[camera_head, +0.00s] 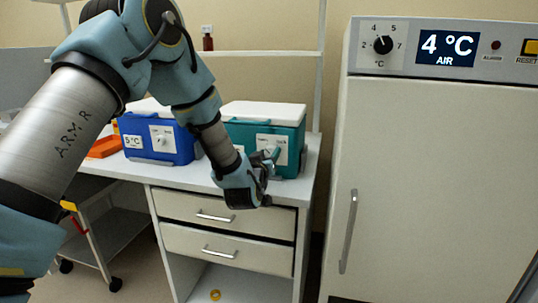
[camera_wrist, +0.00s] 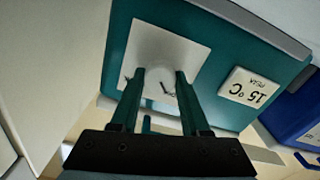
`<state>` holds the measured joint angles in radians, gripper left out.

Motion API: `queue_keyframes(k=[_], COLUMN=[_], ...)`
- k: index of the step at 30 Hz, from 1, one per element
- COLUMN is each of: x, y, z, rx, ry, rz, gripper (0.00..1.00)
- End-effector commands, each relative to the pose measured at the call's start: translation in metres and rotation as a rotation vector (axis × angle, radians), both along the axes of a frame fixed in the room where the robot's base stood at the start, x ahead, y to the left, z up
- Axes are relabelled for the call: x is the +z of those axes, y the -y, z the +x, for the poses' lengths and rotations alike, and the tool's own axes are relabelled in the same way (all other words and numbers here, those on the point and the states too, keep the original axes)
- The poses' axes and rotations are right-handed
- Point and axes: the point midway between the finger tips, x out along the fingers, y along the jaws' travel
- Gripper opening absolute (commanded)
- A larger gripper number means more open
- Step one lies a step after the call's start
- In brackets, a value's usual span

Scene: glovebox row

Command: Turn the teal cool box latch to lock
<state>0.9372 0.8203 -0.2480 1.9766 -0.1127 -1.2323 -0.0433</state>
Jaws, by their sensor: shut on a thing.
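The teal cool box (camera_head: 290,165) with a white lid stands on the counter to the right of a blue cool box. A white latch plate (camera_head: 265,143) is on its front; the plate (camera_wrist: 183,52) also fills the middle of the wrist view, with dark marks partly covered by my fingers. My gripper (camera_head: 268,166) is at the box front, its two fingers (camera_wrist: 160,78) pointing at the plate. It is shut on the latch, which is mostly hidden between the fingers, so its exact angle cannot be told.
The blue cool box (camera_head: 180,143), labelled 5 °C, stands close on the left. An orange tray (camera_head: 104,147) lies beyond it. A tall white cabinet (camera_head: 430,180) with a 4 °C display stands at right. Drawers (camera_head: 225,212) are below the counter.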

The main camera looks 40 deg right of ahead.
Motion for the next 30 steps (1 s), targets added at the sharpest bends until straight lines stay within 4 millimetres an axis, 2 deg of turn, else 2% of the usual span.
queue_keyframes(k=[1, 9, 20, 30], x=[0.0001, 0.0, -0.0013, -0.0044], y=[-0.0002, -0.0002, 0.0001, 0.0004], z=[0.0, 0.0001, -0.0003, -0.0009], rx=[0.0, 0.0, 0.0, 0.0], ry=[0.0, 0.0, 0.026, 0.2], rz=[0.0, 0.0, 0.015, 0.125], gripper=[0.3, 0.0, 0.0, 0.0])
